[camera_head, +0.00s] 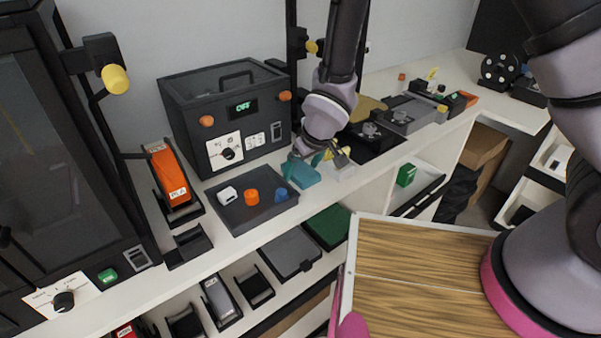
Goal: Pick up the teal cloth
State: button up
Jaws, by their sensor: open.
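The teal cloth (303,175) is a small folded-looking teal piece on the white counter, just right of a dark tray. My gripper (318,160) is directly over it, pointing down, with its fingers close to the cloth. The jaws are open. Whether the fingers touch the cloth cannot be told, because the wrist and fingers cover part of it.
The dark tray (230,212) holds a white piece (227,195), an orange piece (251,197) and a blue piece (281,194). A black oven-like box (228,115) stands behind. A pale block (341,170) is close on the right. Lower shelves hold several bins.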

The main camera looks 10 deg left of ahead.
aim_at(301, 170)
jog(key=c, duration=1.2)
notch_tip(301, 170, up, 11)
jog(key=shift+f, duration=0.2)
jog(key=o, duration=0.7)
jog(key=c, duration=0.5)
jog(key=shift+s, duration=0.1)
